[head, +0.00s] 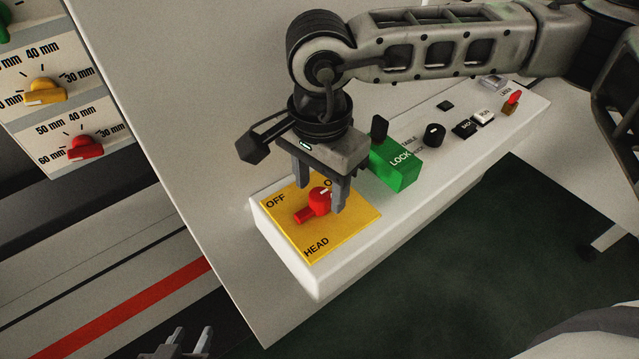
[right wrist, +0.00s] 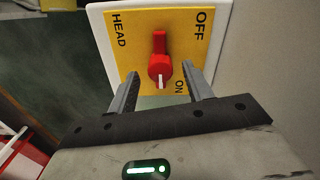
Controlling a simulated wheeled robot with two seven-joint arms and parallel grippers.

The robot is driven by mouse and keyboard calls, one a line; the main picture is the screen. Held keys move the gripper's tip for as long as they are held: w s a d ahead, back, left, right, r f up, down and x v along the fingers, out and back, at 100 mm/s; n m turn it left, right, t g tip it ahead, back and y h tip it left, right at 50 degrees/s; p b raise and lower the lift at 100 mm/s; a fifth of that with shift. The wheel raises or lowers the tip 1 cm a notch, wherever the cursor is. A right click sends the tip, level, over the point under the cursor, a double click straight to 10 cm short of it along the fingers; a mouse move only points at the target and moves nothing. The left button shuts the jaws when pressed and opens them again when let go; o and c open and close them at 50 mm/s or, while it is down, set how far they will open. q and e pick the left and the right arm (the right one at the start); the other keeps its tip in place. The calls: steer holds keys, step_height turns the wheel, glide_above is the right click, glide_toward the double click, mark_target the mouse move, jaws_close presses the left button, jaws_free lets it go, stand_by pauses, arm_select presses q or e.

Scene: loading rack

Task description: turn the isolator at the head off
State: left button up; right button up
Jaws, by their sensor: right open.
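The isolator is a red rotary knob (head: 314,204) on a yellow plate (head: 345,232) marked OFF, ON and HEAD, at the near end of a white panel. In the right wrist view the knob (right wrist: 159,62) has its white mark pointing toward ON. My right gripper (head: 323,198) is open and points down over the plate. Its fingers stand on either side of the knob's marked end, apart from it in the right wrist view (right wrist: 162,76). It hides part of the ON label in the head view. My left gripper (head: 189,343) is open and empty at the bottom edge, away from the panel.
A green LOCK block (head: 396,163) with a dark lever stands close beside my right gripper. Further along the panel are a black knob (head: 434,135), rocker switches (head: 466,127) and a small red toggle (head: 513,99). Yellow (head: 45,91) and red (head: 86,147) dials are at left.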

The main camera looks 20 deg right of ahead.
steer(key=shift+f, duration=0.75)
